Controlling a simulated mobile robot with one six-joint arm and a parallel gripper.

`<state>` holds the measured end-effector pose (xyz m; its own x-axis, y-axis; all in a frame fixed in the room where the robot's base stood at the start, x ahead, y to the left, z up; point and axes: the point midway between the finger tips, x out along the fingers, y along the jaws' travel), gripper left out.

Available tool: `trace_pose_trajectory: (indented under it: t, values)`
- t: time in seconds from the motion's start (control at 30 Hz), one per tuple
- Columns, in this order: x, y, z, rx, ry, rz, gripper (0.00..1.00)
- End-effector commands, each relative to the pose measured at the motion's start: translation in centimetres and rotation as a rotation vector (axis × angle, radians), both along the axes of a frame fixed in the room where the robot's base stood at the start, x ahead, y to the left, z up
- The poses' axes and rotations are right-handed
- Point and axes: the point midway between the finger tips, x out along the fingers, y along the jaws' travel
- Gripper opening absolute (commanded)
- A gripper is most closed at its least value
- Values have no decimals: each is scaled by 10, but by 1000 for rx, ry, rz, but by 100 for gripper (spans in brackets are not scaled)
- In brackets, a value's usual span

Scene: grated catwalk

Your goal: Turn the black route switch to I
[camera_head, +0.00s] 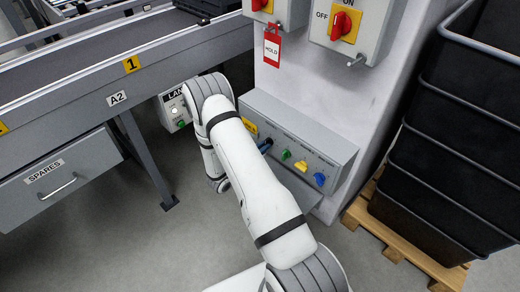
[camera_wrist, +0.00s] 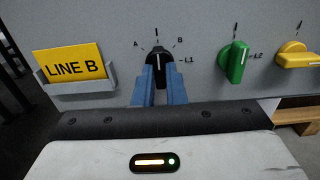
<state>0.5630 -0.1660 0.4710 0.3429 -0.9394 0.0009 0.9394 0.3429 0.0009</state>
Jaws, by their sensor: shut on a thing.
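The black route switch (camera_wrist: 158,59) is on the grey panel (camera_wrist: 205,60) in the wrist view, with marks A, I and B around its top and L1 to its right. Its white line looks upright, towards the I mark. My gripper (camera_wrist: 160,73) has its two blue fingers on either side of the knob and is shut on it. The fingers hide the knob's lower sides. In the head view my gripper (camera_head: 266,146) is at the left part of the sloped control box (camera_head: 308,143), partly behind my arm, and the black switch is hard to make out.
A green switch (camera_wrist: 236,62) and yellow switch (camera_wrist: 295,55) sit to the right; a blue switch (camera_head: 320,179) is beyond. A yellow LINE B card (camera_wrist: 75,66) is left. Stacked black crates (camera_head: 450,150) stand on a pallet (camera_head: 385,240). A conveyor (camera_head: 90,65) is left.

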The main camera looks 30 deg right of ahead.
Motion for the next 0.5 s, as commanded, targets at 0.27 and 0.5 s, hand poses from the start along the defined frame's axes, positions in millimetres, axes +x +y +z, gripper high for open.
trace_pose_trajectory:
  t: [0.27, 0.5]
  values:
    - [-5, -4, -1, -2, 8, -16, 12]
    - [-3, -2, -1, -1, 6, -10, 32]
